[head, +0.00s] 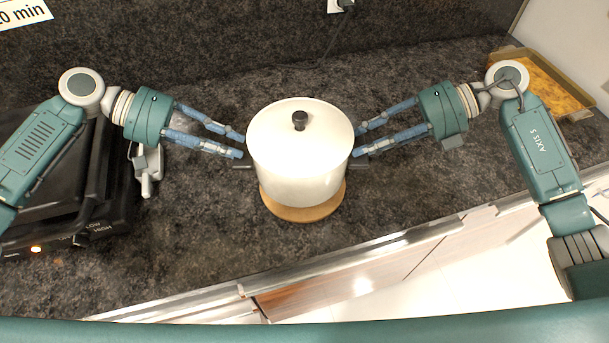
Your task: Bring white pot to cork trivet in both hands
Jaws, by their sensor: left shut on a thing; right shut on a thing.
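The white pot (298,160) with its lid and black knob stands upright in the middle of the counter. The round cork trivet (304,213) shows as a rim under the pot's lower edge; the pot hides most of it. I cannot tell whether the pot's base touches the trivet. My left gripper (243,146) is shut on the pot's left dark handle. My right gripper (356,142) is shut on the pot's right dark handle.
A black cooking appliance (107,215) with a lit orange light stands at the left. A brown tray (548,85) lies at the back right. The counter's metal front edge (370,250) runs close before the trivet. Speckled counter around the pot is clear.

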